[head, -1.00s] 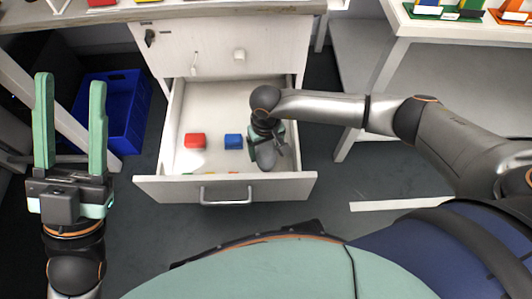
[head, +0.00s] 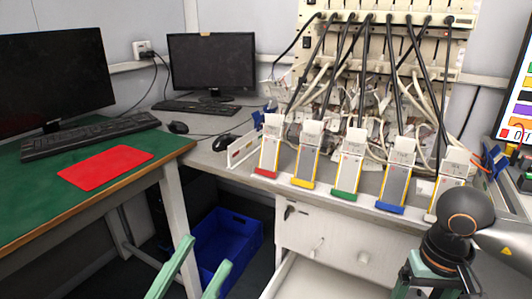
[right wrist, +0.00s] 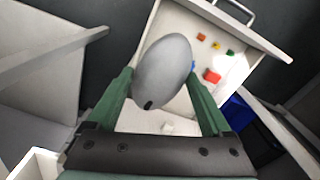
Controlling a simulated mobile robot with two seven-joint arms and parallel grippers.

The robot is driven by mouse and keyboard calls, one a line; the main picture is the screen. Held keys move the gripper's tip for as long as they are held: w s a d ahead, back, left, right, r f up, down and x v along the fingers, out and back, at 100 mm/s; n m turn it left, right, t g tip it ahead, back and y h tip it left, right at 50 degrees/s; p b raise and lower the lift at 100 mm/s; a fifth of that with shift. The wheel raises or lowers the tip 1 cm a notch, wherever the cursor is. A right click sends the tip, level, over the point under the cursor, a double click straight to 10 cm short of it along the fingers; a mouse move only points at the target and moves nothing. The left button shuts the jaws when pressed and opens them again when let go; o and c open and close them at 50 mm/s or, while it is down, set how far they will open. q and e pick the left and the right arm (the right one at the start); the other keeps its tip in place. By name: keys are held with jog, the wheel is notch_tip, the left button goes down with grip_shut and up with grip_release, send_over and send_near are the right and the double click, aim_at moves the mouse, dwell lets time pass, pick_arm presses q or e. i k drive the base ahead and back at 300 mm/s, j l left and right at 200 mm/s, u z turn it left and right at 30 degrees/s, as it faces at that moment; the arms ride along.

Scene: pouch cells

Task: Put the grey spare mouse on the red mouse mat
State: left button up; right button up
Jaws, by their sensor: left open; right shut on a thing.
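The red mouse mat (head: 105,167) lies flat and bare on the green desk at the left of the head view. The grey spare mouse (right wrist: 163,72) is in the right wrist view, between the fingers of my right gripper (right wrist: 160,84), which is shut on it and holds it above the open drawer (right wrist: 222,28). In the head view my right wrist is at the lower right; the mouse is hidden or out of frame there. My left gripper (head: 207,252) is open and empty, its fingertips showing at the bottom, below the mat's level in the picture.
The green desk (head: 35,195) carries a keyboard (head: 90,134) and monitor. Black mice (head: 178,127) (head: 222,142) lie on the desk and bench to the right. Several pouch cells (head: 349,168) stand along the bench edge. A blue crate (head: 228,240) sits on the floor.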

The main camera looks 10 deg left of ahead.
aim_at(93, 177)
jog(key=u, duration=0.5)
jog(key=j+u, duration=0.1)
jog(key=u, duration=0.4)
jog(key=i+u, duration=0.1)
jog(key=u, duration=0.9)
jog(key=i+l, duration=0.05)
